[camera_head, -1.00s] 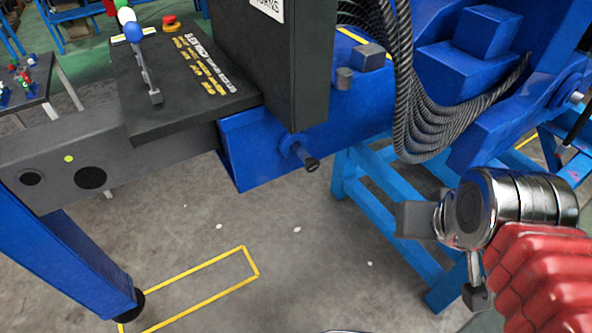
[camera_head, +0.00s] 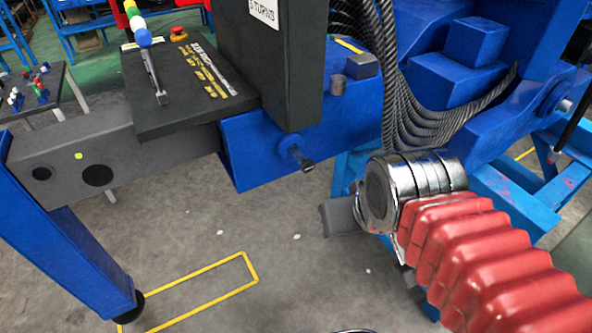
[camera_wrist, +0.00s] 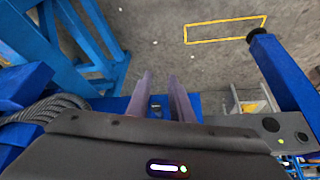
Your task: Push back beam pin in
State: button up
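A black box (camera_head: 285,80) hangs beside the beam. Grey corrugated hoses (camera_head: 425,125) hang near my arm. Blue stand legs (camera_head: 75,255) flank open floor, which has a yellow marking (camera_head: 200,275).

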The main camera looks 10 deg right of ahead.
aim_at(307, 165)
jog(key=u, duration=0.5)
jog(key=k, duration=0.5)
jog(key=u, duration=0.6)
